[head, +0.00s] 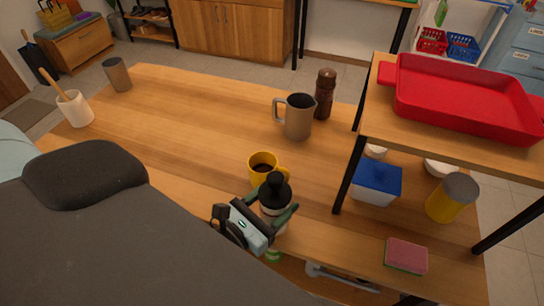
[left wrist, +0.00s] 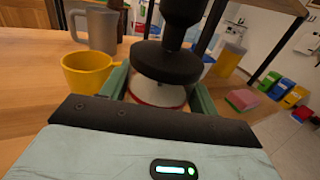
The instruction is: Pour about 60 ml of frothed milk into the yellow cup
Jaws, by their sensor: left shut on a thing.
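The yellow cup (head: 256,182) stands upright on the wooden table with dark liquid inside; it also shows in the left wrist view (left wrist: 85,78). A grey metal jug (head: 298,122) with a handle stands upright behind and right of the cup, apart from it. The jug also shows in the left wrist view (left wrist: 103,30); its contents cannot be made out. My left gripper (head: 278,212) is shut on a black-topped white dispenser (head: 275,190), just in front of the cup. The dispenser's black top (left wrist: 168,62) rises between the fingers. My right gripper is not in view.
A brown bottle (head: 325,92) stands behind the jug. A shelf bearing a red tray (head: 465,118) rises at right, over a blue-lidded box (head: 376,182) and a yellow container (head: 447,203). A sponge (head: 406,256) lies front right. The table's left middle is clear.

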